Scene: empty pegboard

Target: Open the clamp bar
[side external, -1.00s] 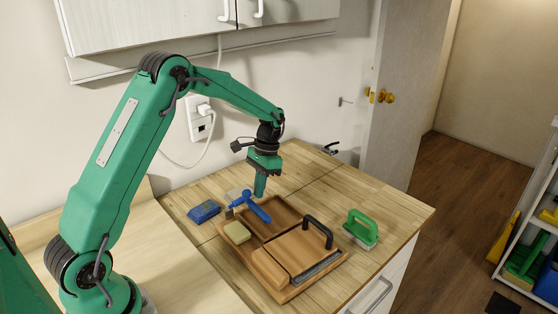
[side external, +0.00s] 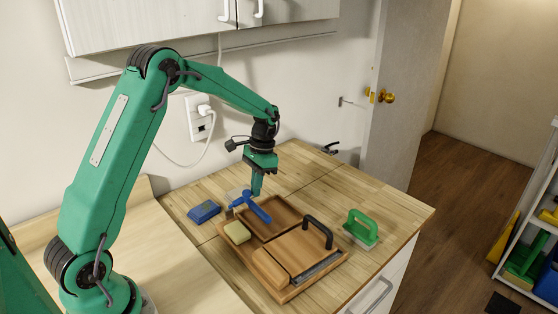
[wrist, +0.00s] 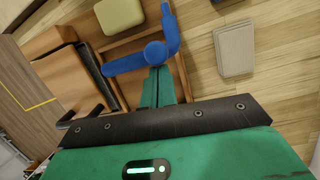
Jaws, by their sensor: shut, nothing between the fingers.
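The blue clamp bar (side external: 257,211) lies across the upper left edge of a wooden tray (side external: 285,297). It has a bent end and a round knob, which show in the wrist view (wrist: 127,62). My gripper (side external: 256,192) points down, just behind the bar, with its green fingers shut and empty. In the wrist view the fingertips (wrist: 159,72) are right beside the bar near the knob. I cannot tell whether they touch it.
A hinged-looking wooden block with a black handle (side external: 318,231) fills the tray's right part. A yellow sponge (side external: 237,232) sits at its left corner. A blue brush-like block (side external: 204,211) lies left, a green-handled brush (side external: 360,228) right. The counter behind is mostly clear.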

